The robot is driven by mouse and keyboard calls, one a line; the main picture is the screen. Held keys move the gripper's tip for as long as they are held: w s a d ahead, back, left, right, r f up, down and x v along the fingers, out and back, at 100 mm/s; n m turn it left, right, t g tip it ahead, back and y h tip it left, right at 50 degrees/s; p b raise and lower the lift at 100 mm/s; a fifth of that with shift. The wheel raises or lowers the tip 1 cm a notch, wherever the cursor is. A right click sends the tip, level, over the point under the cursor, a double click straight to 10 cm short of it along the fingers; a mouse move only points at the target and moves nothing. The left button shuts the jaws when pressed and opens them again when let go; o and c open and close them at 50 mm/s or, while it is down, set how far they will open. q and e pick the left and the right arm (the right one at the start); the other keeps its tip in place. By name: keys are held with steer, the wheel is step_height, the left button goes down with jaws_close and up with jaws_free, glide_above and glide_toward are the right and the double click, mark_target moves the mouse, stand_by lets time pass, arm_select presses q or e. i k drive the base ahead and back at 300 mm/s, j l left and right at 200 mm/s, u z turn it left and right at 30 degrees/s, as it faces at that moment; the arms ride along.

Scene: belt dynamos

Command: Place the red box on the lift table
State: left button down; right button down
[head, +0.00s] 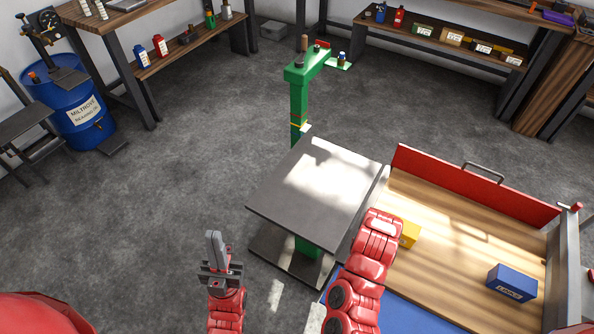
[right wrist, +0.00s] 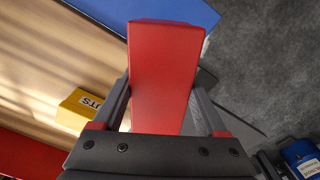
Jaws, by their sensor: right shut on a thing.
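The red box (right wrist: 165,70) fills the middle of the right wrist view, between the two fingers of my right gripper (right wrist: 163,108), which is shut on it. In the head view my red right forearm hides this gripper and the box. The lift table, with a flat grey top (head: 312,190) and a green column (head: 298,95), stands in the middle of the head view, left of my right arm. Its top looks bare, with patches of sunlight. My left gripper (head: 215,245) points up at the lower left, apart from the table, its fingers together and empty.
A wooden bench with a red back board (head: 470,182) stands right of the lift table. A yellow box (head: 409,233) and a blue box (head: 511,282) lie on it. A blue drum (head: 82,112) stands far left. The floor left of the lift table is clear.

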mark_target(330, 176)
steer(key=i+j+z, duration=0.15)
steer(key=i+j, duration=0.55)
steer(key=i, duration=0.35)
